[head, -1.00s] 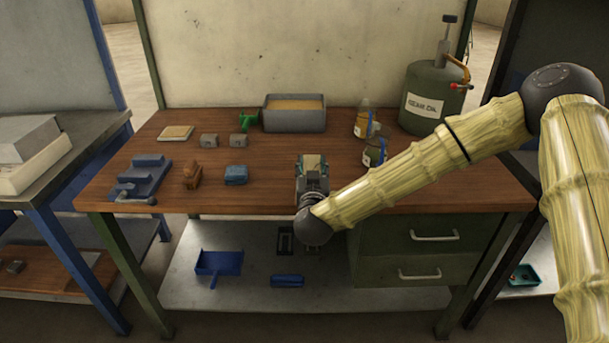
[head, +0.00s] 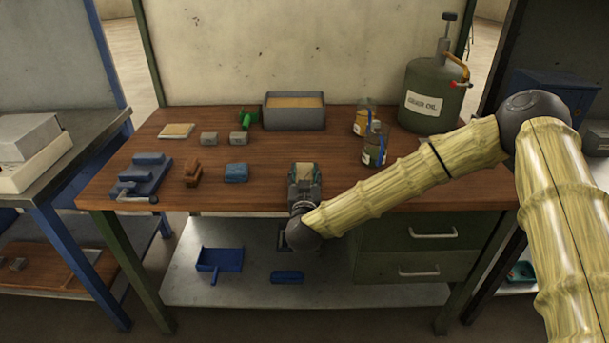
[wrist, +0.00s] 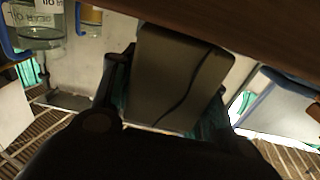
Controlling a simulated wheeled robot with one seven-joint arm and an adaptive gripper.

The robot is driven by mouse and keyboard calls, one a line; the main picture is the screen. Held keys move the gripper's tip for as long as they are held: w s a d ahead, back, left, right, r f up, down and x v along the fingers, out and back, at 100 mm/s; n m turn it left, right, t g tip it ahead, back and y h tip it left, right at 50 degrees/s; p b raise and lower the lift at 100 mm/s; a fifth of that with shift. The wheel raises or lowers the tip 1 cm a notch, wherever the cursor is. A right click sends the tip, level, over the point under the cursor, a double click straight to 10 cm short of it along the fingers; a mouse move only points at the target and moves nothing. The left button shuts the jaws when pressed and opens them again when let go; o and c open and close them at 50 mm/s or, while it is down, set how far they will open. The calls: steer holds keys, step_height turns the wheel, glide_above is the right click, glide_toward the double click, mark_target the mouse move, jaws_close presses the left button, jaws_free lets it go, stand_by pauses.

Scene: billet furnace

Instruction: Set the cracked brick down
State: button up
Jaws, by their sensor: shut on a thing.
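In the wrist view, a grey-brown brick (wrist: 178,80) with a dark crack line across its face is held between the two fingers of my gripper (wrist: 165,95). In the head view, my gripper (head: 304,180) is over the front part of the wooden bench top (head: 265,195), right of the blue block. The brick's tan end (head: 304,172) shows between the fingers. The fingers are shut on it. I cannot tell whether the brick touches the bench.
A blue block (head: 236,173), a brown piece (head: 193,174) and a blue vise (head: 146,175) stand to the left. Bottles (head: 374,148) and a green oil can (head: 432,95) stand at the right.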

steer(key=shift+f, duration=0.1)
steer(key=o, duration=1.2)
steer(key=shift+o, duration=0.2)
steer(key=s+b, duration=0.2)
steer(key=s, duration=1)
